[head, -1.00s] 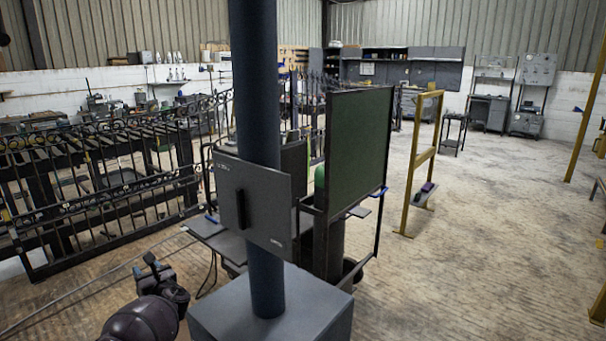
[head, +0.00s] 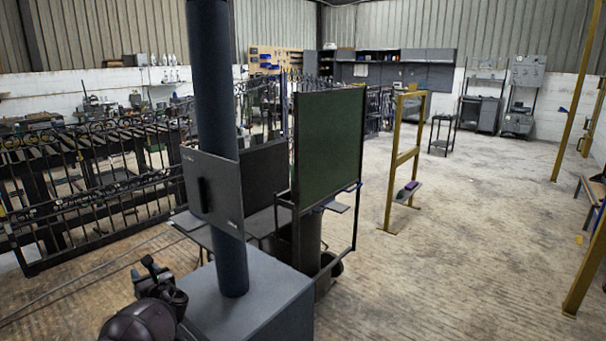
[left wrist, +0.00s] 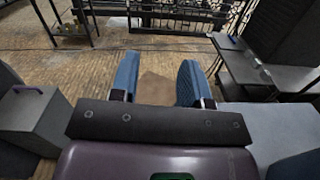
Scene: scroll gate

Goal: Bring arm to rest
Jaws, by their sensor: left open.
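My left arm comes in at the bottom left of the head view. My left gripper (head: 144,268) is small and dark there, and its jaws point up and away. In the left wrist view my left gripper (left wrist: 157,74) shows two blue fingers spread wide apart. Bare floor shows between them, and nothing is held. No object touches the fingers. My right gripper is in neither view.
A green board (head: 331,146) in a dark frame stands at the centre. Dark iron gates (head: 80,190) line the left. The floor (head: 450,240) at right is clear.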

